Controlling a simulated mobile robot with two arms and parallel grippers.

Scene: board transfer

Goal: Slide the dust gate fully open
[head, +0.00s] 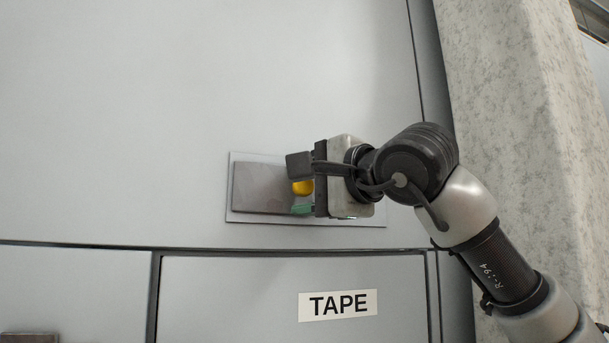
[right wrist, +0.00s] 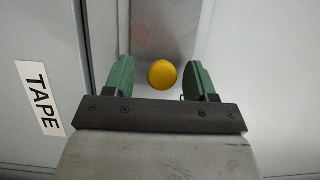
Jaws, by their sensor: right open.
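The dust gate (head: 262,187) is a grey sliding plate set in a pale frame (head: 235,219) on the cabinet wall. A round yellow knob (head: 302,187) sits on the plate near its right end, partly hidden by my right gripper (head: 302,197). In the right wrist view the yellow knob (right wrist: 162,74) lies between the two green fingers of the right gripper (right wrist: 158,80), with a gap on each side. The right gripper is open and not closed on the knob. The right part of the frame is hidden behind the gripper. My left gripper is not in view.
A drawer front below carries a TAPE label (head: 338,305), which also shows in the right wrist view (right wrist: 40,98). A speckled pale pillar (head: 520,110) stands at the right behind my right arm. The panel left of the gate is clear.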

